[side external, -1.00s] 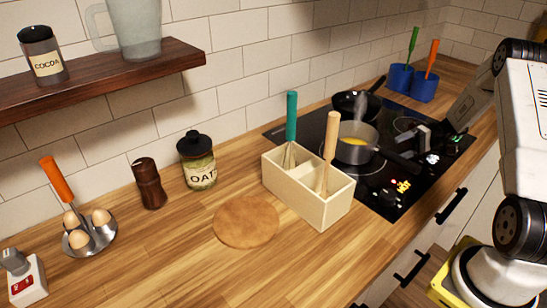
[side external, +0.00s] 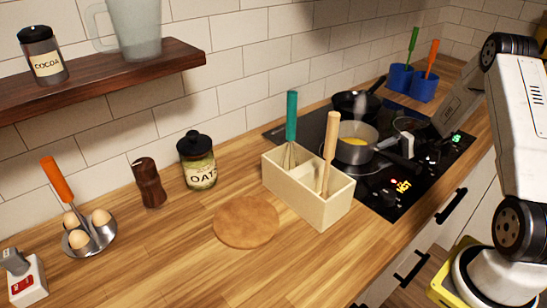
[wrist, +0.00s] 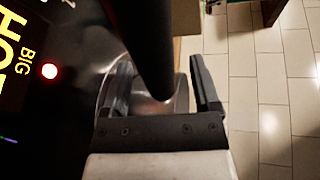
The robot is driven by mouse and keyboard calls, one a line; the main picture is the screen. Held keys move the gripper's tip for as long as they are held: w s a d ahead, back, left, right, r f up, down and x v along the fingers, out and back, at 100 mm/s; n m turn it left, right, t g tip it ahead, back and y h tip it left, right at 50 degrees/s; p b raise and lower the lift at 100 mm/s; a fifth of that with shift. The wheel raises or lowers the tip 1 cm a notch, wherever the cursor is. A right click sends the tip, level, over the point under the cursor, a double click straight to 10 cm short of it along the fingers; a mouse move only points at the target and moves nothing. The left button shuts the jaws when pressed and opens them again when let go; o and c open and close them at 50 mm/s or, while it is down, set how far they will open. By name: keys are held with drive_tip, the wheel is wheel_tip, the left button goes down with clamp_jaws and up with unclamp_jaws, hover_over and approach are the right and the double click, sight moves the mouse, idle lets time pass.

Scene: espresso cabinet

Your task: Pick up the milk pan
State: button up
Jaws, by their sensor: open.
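The milk pan, a small steel saucepan (side external: 358,152) with yellow contents, sits on the black cooktop in the side view. My gripper (side external: 411,143) is at the handle, partly lost against the dark cooktop. In the wrist view my gripper (wrist: 162,85) is open, with one finger on each side of the dark handle (wrist: 145,40). A curved steel part of the pan (wrist: 176,103) shows between the fingers. I cannot tell whether either finger touches the handle.
A black pan (side external: 350,101) stands behind the saucepan. A wooden utensil box (side external: 318,208) stands left of the cooktop (side external: 385,198). Two blue pots (side external: 424,88) stand at the far right. The counter around the round board (side external: 246,222) is mostly clear.

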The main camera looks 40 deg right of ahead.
idle(0.3)
clamp_jaws()
drive_tip(key=shift+r, duration=0.1)
idle(1.2)
